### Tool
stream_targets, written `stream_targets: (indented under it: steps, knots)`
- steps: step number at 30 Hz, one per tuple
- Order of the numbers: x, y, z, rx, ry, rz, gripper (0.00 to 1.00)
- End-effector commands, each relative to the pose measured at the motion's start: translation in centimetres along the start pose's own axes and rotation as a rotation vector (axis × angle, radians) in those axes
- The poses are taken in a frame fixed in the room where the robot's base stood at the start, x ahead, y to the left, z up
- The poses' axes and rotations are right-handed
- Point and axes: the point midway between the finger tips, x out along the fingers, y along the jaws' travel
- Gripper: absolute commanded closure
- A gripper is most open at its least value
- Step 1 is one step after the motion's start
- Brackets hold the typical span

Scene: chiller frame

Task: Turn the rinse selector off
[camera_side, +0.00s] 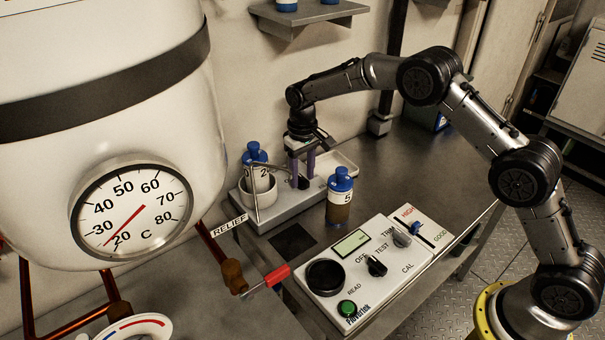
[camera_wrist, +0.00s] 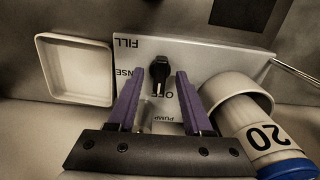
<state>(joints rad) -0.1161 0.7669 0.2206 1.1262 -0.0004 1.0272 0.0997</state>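The rinse selector is a small black knob (camera_wrist: 158,70) on a pale panel (camera_wrist: 205,52) in the wrist view. The upside-down labels FILL, OFF and PUMP are readable around it; another ends in "NSE". Which label the knob points to is not clear. My gripper (camera_wrist: 160,78) is open, its two purple fingers on either side of the knob with visible gaps. In the side view my gripper (camera_side: 302,172) points down over the rinse station (camera_side: 275,212), and its fingers largely hide the knob.
A blue-capped bottle (camera_side: 257,172) marked 20 stands in a round cup (camera_side: 249,189) beside my gripper. A bottle (camera_side: 340,198) marked 5 stands in front. A shallow tray (camera_wrist: 75,70) lies opposite the cup.

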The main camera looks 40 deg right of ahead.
Motion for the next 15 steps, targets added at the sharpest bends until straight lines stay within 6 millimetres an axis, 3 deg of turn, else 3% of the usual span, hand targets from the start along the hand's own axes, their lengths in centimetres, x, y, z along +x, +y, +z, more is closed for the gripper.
stream_targets:
  steps: [8, 15]
  knots:
    - [-0.2, 0.0, 0.0, 0.001, 0.001, 0.0, 0.5]
    - [-3.6, 0.0, -0.1, 0.001, 0.005, -0.001, 0.5]
